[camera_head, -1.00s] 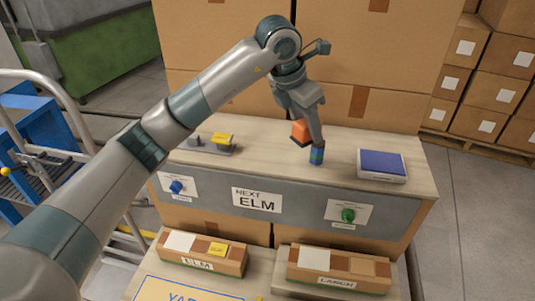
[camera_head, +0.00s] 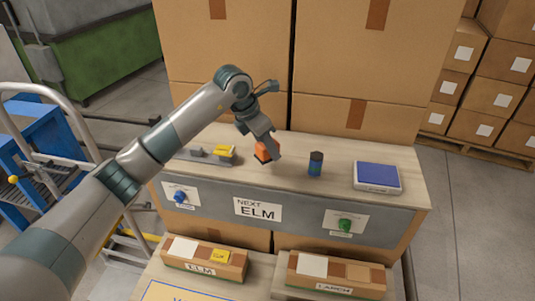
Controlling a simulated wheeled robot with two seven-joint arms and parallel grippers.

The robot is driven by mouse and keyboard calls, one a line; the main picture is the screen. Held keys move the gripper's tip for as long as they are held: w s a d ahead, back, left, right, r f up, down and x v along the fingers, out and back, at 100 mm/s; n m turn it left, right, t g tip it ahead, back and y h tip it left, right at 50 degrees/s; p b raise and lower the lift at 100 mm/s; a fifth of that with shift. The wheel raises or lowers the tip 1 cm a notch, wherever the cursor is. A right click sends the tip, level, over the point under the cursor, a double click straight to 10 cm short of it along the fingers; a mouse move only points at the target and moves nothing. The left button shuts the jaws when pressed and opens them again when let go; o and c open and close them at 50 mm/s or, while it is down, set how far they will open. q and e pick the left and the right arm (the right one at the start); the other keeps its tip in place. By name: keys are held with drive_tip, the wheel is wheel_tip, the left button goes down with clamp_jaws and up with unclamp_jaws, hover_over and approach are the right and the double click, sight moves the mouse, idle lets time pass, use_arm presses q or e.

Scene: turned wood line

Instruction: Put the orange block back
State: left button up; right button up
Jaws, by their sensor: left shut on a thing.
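The orange block (camera_head: 262,148), with a dark underside, is held by my left gripper (camera_head: 269,154). The gripper is shut on it, above or close to the wooden shelf top (camera_head: 290,180); I cannot tell whether the block touches the shelf. A grey holder (camera_head: 193,153) with a yellow piece (camera_head: 222,151) on it stands to the left of the block, apart from it. My right gripper is not in view.
A dark cylinder with a blue band (camera_head: 315,164) stands right of the block. A blue-topped pad (camera_head: 378,175) lies further right. Below are an ELM tray (camera_head: 200,268), a LARCH tray (camera_head: 335,285) and a "NEXT ELM" sign (camera_head: 257,209). Large cartons (camera_head: 345,60) rise behind.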

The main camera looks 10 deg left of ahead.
sight(268, 157)
use_arm(q)
drive_tip(key=shift+f, duration=0.15)
wheel_tip(268, 157, down, 2)
drive_tip(key=shift+f+p, duration=0.25)
drive_tip(key=shift+p, duration=0.75)
drive_tip(key=shift+f, duration=0.6)
drive_tip(key=shift+f, duration=0.15)
drive_tip(key=o, duration=0.9)
drive_tip(key=shift+r, duration=0.2)
